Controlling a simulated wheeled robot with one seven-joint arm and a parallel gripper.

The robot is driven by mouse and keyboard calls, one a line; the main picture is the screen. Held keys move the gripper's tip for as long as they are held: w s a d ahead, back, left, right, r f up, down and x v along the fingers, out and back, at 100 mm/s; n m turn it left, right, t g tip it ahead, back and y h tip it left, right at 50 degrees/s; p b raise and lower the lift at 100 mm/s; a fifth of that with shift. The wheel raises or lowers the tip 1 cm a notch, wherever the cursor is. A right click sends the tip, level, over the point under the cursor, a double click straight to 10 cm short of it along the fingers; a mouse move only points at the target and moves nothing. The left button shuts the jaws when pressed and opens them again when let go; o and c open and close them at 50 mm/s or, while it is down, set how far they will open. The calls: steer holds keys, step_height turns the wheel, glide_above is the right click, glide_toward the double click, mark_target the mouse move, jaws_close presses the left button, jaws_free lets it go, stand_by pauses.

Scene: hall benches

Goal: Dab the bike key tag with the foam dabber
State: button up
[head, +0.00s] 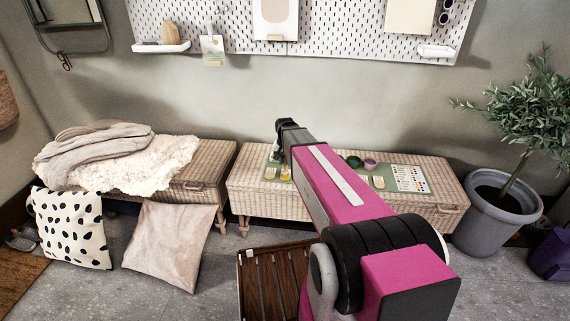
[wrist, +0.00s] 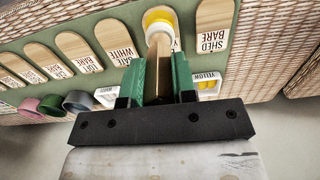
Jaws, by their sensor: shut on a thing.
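My gripper (wrist: 160,78) has green fingers shut on the wooden handle of the foam dabber (wrist: 158,48). The dabber's white collar and yellow end point away from me, over a wooden tag. That tag has a white label (wrist: 176,44) mostly hidden behind the dabber; only a letter like Y shows, so I cannot read its name. I cannot tell whether the foam touches the tag or hovers above it. In the head view my gripper (head: 277,152) is over the left part of the right wicker bench (head: 245,190), partly hidden by my arm.
Other wooden tags lie on the green mat (wrist: 204,55), including one reading SHED BARE (wrist: 214,25) and one ending in WHITE (wrist: 114,38). A yellow pot (wrist: 207,85) is right of my fingers. Pink (wrist: 50,105) and dark (wrist: 77,101) cups are left. A slatted crate (head: 270,285) stands before the bench.

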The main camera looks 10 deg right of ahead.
steer(key=shift+r, duration=2.55)
steer(key=shift+d, duration=0.1)
steer(key=d, duration=1.2)
steer(key=shift+d, duration=0.4)
